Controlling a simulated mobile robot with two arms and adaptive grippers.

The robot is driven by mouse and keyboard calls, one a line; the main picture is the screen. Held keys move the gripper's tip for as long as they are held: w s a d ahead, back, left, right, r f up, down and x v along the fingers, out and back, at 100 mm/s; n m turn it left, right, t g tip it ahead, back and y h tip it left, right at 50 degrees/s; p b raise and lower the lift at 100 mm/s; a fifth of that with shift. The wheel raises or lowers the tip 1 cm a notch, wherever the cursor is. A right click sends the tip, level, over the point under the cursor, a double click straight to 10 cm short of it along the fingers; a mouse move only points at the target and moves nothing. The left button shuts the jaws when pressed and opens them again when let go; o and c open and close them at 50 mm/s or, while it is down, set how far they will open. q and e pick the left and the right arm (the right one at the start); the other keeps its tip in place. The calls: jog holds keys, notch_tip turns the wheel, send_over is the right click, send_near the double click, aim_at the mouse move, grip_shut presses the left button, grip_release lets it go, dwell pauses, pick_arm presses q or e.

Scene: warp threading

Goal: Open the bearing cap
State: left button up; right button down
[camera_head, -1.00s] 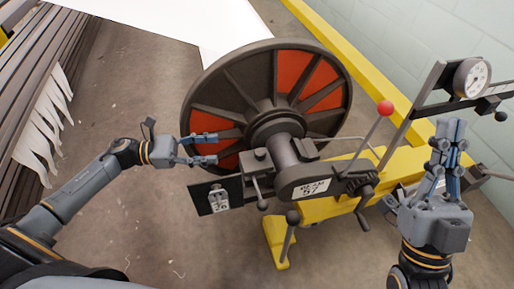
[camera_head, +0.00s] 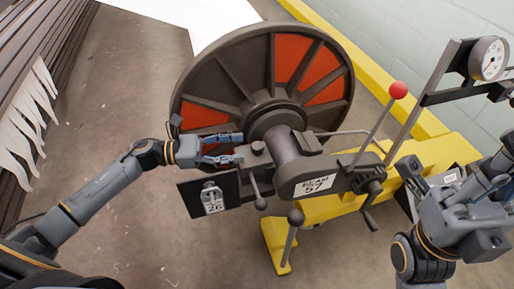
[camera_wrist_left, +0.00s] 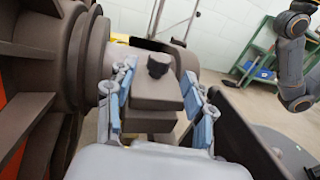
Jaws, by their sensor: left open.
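The bearing cap appears to be the dark grey block (camera_head: 258,160) with a small black knob, at the hub end of the beam's shaft. In the left wrist view the block (camera_wrist_left: 155,98) and its knob (camera_wrist_left: 159,64) are in the middle. My left gripper (camera_head: 241,149) is open at the left of the block. In the left wrist view its blue-padded fingers (camera_wrist_left: 160,85) stand on either side of the block; I cannot tell whether they touch it. My right gripper (camera_head: 488,185) is at the right edge, away from the cap, its finger opening unclear.
A large spoked beam flange (camera_head: 240,75) with red panels stands behind the cap. A lever with a red ball (camera_head: 399,90), a "BEAM 57" housing (camera_head: 312,183), a plate marked 26 (camera_head: 213,200) and a gauge (camera_head: 488,60) surround it. Open floor lies at the lower left.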

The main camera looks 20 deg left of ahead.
aim_at(257, 146)
pick_arm(q)
jog(key=b+x, duration=0.1)
jog(key=x, duration=0.5)
jog(key=shift+c, duration=0.4)
grip_shut()
